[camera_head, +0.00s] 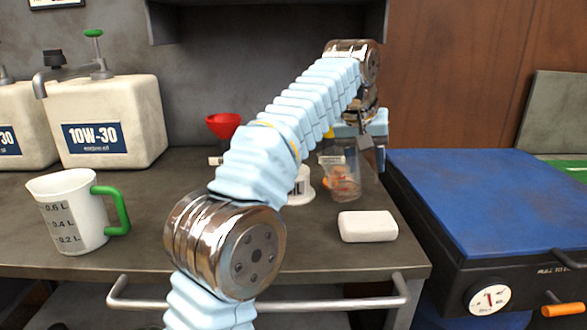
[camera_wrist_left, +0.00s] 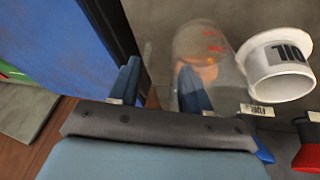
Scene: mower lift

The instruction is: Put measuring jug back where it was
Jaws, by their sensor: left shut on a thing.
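A white measuring jug (camera_head: 75,215) with a green handle and a litre scale stands upright at the bench's left front, away from my grippers. My left gripper (camera_head: 366,146) is at the bench's right back, shut on a clear vessel (camera_head: 345,182). The vessel also shows in the left wrist view (camera_wrist_left: 212,50), with red marks and something orange in or behind it. One finger of my left gripper (camera_wrist_left: 158,84) shows through its clear side, the other is outside. I cannot tell whether the vessel touches the bench. My right gripper is not in view.
A white block (camera_head: 367,226) lies at the bench's right front. A white lettered cup (camera_wrist_left: 280,68) and a red funnel (camera_head: 223,125) are near the vessel. An oil can (camera_head: 105,105) stands at back left. A blue-topped unit (camera_head: 480,195) adjoins the bench's right edge.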

